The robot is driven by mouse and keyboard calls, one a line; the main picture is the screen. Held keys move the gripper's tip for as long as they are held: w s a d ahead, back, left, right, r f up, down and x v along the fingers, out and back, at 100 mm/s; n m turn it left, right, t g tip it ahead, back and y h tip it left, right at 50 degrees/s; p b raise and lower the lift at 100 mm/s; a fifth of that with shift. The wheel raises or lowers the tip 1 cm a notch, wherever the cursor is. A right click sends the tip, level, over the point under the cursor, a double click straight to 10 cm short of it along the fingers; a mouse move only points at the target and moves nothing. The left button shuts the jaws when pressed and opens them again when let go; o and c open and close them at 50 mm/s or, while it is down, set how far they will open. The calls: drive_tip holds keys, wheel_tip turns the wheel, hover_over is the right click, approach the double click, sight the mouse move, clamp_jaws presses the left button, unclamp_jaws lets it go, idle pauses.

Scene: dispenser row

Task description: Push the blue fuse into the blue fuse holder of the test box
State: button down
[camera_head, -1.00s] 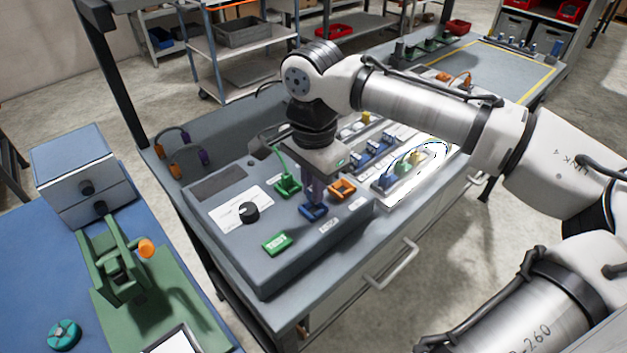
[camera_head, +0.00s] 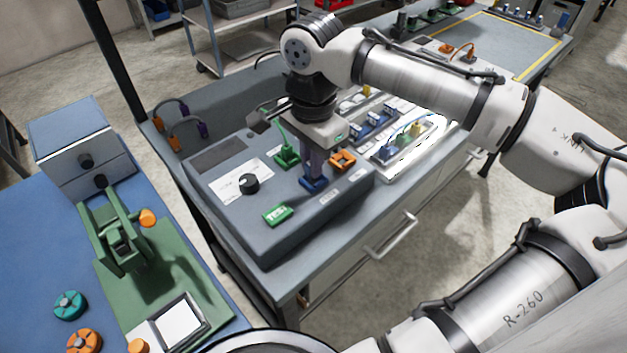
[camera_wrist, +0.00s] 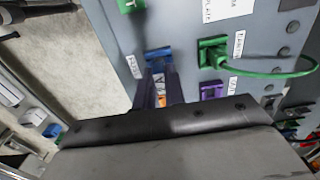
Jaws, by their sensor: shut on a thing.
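The grey test box (camera_head: 226,209) lies on the workbench. Its blue fuse holder (camera_head: 313,185) is on the top face, and it also shows in the wrist view (camera_wrist: 158,55). My gripper (camera_head: 314,173) points down at this holder, its dark fingers (camera_wrist: 160,90) right at it. The gripper is shut on the blue fuse, which is mostly hidden between the fingers. I cannot tell how deep the fuse sits in the holder.
A green plug (camera_head: 287,156) with a cable and an orange holder (camera_head: 343,160) flank the fingers; a purple holder (camera_wrist: 211,90) is close by. A black knob (camera_head: 249,183) and green TEST button (camera_head: 277,215) are on the box. A tray of connectors (camera_head: 405,146) stands to the right.

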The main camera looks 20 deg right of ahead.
drive_tip(key=shift+f, duration=0.45)
drive_tip(key=shift+f, duration=0.55)
idle(0.8)
drive_tip(key=c, duration=1.2)
unclamp_jaws()
wheel_tip(320, 180, up, 7)
drive_tip(key=p, duration=0.6)
drive_tip(key=shift+r, duration=0.1)
wheel_tip(320, 180, up, 14)
drive_tip(key=shift+f+b, duration=0.1)
drive_tip(key=shift+b, duration=1)
